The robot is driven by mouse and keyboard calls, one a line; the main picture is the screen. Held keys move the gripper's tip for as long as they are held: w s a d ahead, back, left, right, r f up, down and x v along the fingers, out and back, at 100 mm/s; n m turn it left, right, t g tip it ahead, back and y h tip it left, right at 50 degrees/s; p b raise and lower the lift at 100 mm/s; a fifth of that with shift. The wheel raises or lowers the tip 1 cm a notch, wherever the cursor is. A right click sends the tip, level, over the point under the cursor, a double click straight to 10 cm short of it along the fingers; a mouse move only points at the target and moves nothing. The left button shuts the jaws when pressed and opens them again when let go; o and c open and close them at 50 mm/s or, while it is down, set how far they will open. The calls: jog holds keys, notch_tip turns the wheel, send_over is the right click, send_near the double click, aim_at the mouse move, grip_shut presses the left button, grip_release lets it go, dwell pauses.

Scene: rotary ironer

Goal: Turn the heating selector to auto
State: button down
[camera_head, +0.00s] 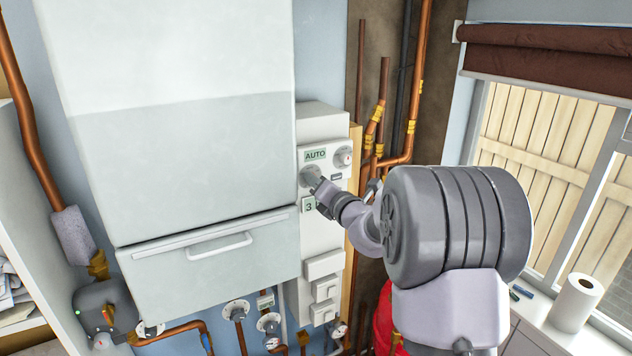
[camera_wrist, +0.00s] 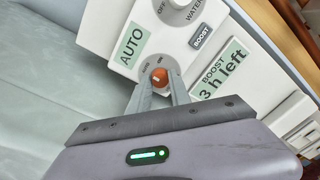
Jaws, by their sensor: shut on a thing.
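The heating selector (camera_head: 310,174) is a grey round knob on the white control panel at the boiler's right side. In the wrist view the selector (camera_wrist: 158,76) shows an orange-brown face between my fingertips; its pointer position is hard to read. My gripper (camera_head: 318,184) is shut on this knob, with a finger on either side, as the wrist view of my gripper (camera_wrist: 160,82) shows. A display reading AUTO (camera_wrist: 131,44) sits beside the knob. Another display (camera_wrist: 220,70) reads BOOST 3 h left. The fingers hide part of the knob and its markings.
A second knob (camera_head: 343,157), marked for water, sits close to the selector, with a small BOOST button (camera_wrist: 202,35) nearby. Copper pipes (camera_head: 412,110) run right of the panel. The boiler (camera_head: 190,150) with its handle stands left.

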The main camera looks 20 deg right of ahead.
jog(key=c, duration=1.2)
grip_release()
jog(key=s+b, duration=0.1)
jog(key=s, duration=0.4)
jog(key=s+b, duration=0.2)
jog(key=s, duration=0.4)
jog(key=s+b, duration=0.1)
jog(key=s, duration=0.5)
jog(key=shift+s+r, duration=0.2)
jog(key=shift+r, duration=0.2)
jog(key=shift+f, duration=0.1)
